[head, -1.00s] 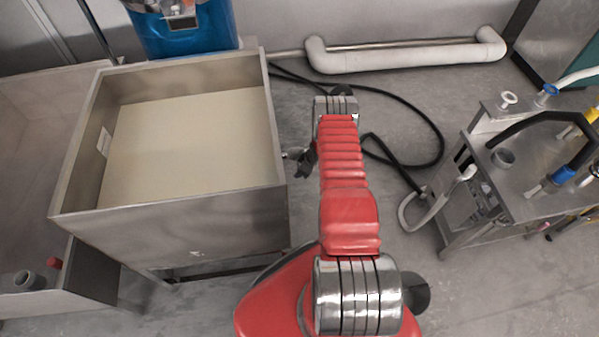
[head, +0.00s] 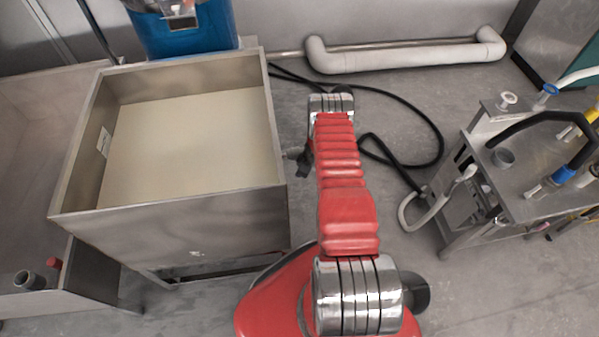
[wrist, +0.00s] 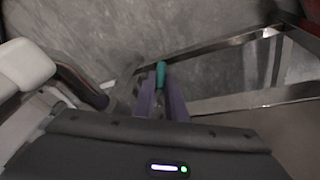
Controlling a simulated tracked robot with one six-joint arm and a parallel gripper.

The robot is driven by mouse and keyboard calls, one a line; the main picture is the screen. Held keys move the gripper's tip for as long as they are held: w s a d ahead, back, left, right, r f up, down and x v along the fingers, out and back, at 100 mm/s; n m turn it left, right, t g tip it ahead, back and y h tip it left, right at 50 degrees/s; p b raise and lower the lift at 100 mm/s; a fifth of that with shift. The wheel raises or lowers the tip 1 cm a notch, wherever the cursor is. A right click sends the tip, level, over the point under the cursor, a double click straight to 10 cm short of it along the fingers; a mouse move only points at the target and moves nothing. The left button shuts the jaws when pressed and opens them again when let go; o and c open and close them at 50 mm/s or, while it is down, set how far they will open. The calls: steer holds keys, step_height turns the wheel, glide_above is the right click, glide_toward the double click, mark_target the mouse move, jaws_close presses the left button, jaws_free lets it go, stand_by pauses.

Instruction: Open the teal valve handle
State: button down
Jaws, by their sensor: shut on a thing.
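The teal valve handle (wrist: 161,74) shows in the wrist view as a small upright piece between the tips of my gripper's purple fingers. My gripper (wrist: 161,92) is shut on it. In the head view the handle cannot be made out. There the dark end of my arm is beside the right wall of the steel tank (head: 170,208), partly hidden by the red arm.
In the wrist view, steel frame bars (wrist: 225,102) run beside the handle over grey floor. In the head view, a black hose (head: 425,118) lies on the floor right of my arm. A steel cart (head: 530,205) with hoses stands at the right.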

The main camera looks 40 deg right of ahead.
steer(key=shift+s+d, duration=0.1)
steer(key=shift+d, duration=0.05)
steer(key=c, duration=1.8)
jaws_free()
steer(key=a+v, duration=0.1)
steer(key=v, duration=1.2)
steer(key=shift+d+r, duration=0.2)
steer(key=shift+r, duration=0.15)
